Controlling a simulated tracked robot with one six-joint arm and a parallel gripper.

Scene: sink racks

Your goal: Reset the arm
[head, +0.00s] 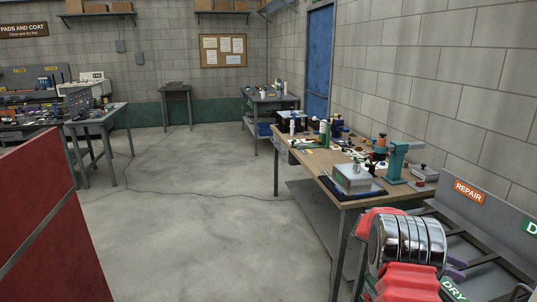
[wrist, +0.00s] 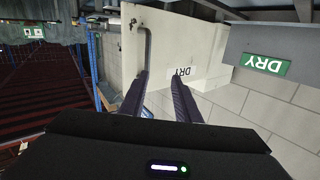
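My gripper (wrist: 160,77) shows in the wrist view as two dark fingers with a clear gap between them. It is open and nothing is held between the fingers. In the head view my red and chrome arm fills the lower right corner, in front of a grey rack (head: 490,215).
The rack carries an orange REPAIR sign (head: 470,192). A wooden workbench (head: 330,165) with tools, bottles and a green press (head: 400,160) stands beside it along the wall. A green DRY sign (wrist: 263,64) is at right in the wrist view. The concrete floor (head: 190,230) is clear.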

